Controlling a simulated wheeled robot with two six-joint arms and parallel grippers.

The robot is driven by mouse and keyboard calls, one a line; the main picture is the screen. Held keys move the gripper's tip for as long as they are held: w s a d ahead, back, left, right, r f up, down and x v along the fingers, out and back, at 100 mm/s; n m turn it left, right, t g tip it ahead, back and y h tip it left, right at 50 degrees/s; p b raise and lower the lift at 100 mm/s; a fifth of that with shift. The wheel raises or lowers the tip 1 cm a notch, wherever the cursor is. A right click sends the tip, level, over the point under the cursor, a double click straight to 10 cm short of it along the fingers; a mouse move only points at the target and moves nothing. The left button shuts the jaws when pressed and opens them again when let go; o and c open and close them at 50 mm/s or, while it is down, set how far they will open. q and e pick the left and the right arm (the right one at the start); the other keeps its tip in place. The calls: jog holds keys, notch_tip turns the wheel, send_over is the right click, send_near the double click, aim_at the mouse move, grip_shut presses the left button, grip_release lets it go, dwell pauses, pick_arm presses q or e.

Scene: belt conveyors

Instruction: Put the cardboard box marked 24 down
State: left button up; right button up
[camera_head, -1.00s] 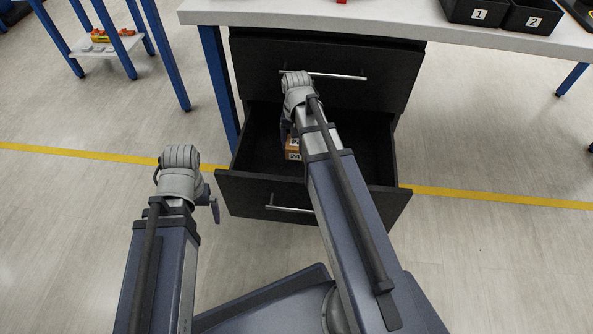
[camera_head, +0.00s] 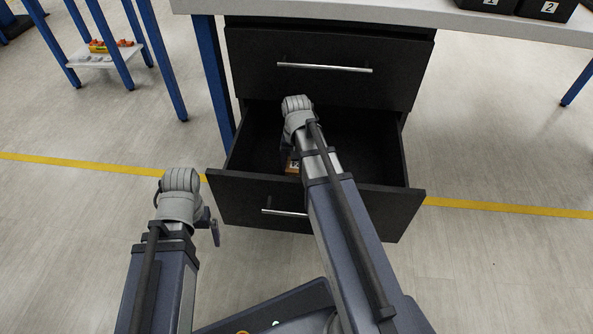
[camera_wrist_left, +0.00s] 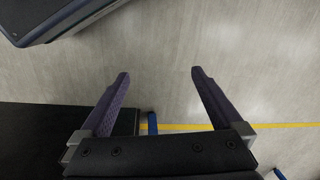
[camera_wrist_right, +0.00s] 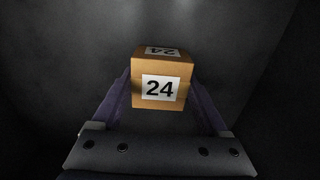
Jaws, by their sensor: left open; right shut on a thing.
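The cardboard box marked 24 (camera_wrist_right: 144,101) is small and brown with white number labels. It sits between the fingers of my right gripper (camera_wrist_right: 161,85), which is shut on it, inside the dark open drawer. In the head view the box (camera_head: 292,168) is mostly hidden behind my right arm, low in the drawer (camera_head: 365,165). I cannot tell whether it touches the drawer floor. My left gripper (camera_wrist_left: 160,75) is open and empty, with bare floor below it, to the left of the drawer in the head view.
The open drawer's front panel (camera_head: 345,212) with its silver handle stands nearest me. A closed drawer (camera_head: 330,75) is above it, under the white worktop (camera_head: 400,15). Black bins (camera_head: 545,10) stand on the worktop. A blue-legged table with a low shelf (camera_head: 105,60) is at left.

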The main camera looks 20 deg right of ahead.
aim_at(297, 164)
jog(key=shift+r, duration=0.1)
jog(key=shift+f, duration=0.25)
jog(key=o, duration=1.3)
jog(key=shift+r, duration=0.1)
jog(key=shift+r, duration=0.15)
notch_tip(297, 164, up, 12)
jog(key=p, duration=1.2)
